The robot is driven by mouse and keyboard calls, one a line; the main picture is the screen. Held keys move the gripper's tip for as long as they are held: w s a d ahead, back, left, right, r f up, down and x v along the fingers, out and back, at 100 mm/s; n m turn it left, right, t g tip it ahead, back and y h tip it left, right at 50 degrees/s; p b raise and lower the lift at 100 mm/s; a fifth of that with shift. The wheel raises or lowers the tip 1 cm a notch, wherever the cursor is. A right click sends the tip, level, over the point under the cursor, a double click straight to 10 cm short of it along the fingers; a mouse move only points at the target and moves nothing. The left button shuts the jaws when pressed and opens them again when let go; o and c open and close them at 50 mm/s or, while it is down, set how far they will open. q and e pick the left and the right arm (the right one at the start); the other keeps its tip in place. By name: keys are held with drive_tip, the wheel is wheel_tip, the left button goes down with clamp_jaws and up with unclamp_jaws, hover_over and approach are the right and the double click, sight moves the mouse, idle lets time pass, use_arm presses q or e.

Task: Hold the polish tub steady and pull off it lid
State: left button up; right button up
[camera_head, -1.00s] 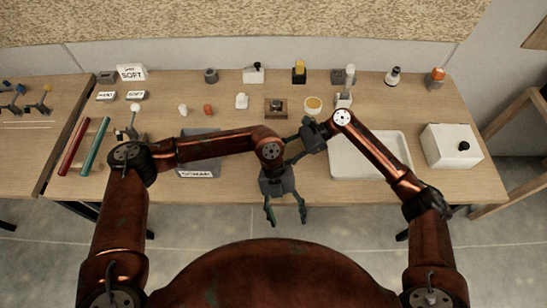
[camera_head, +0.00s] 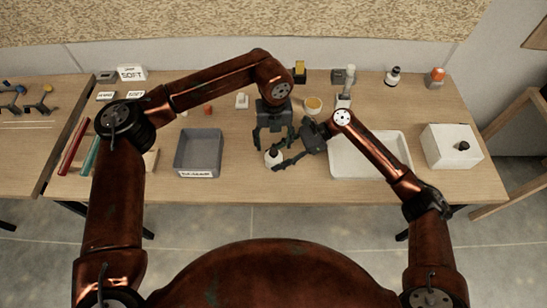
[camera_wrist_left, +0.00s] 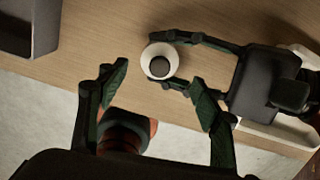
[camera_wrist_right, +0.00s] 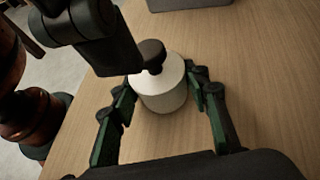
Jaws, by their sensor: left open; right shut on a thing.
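The polish tub (camera_head: 273,161) is a small round white pot near the table's front edge. It stands upright, and its lid has a dark knob (camera_wrist_right: 151,53); the lid's seam cannot be made out. My right gripper (camera_wrist_right: 163,88) is shut around the white body of the tub from the right. My left gripper (camera_head: 273,141) is open above and just behind the tub, fingers pointing down. In the left wrist view the tub (camera_wrist_left: 148,52) shows beyond the gap between its open fingers (camera_wrist_left: 159,80), apart from them.
A grey bin (camera_head: 197,171) stands left of the tub, and a white tray (camera_head: 370,172) lies to its right behind my right arm. A white box with a black knob (camera_head: 440,151) is farther right. Several small items stand along the back.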

sight(274, 151)
use_arm(q)
drive_tip(key=shift+f, duration=2.9)
drive_tip(key=shift+c, duration=0.5)
drive_tip(key=shift+s+f, duration=0.1)
clamp_jaws()
drive_tip(key=shift+r, duration=0.5)
drive_tip(key=shift+d+r, duration=0.1)
drive_tip(key=shift+r, duration=0.2)
use_arm(e)
drive_tip(key=shift+f, duration=0.1)
use_arm(q)
drive_tip(key=shift+r, duration=1.15)
use_arm(e)
drive_tip(key=shift+d+f, duration=0.1)
drive_tip(key=shift+f, duration=0.05)
drive_tip(key=shift+s, duration=0.1)
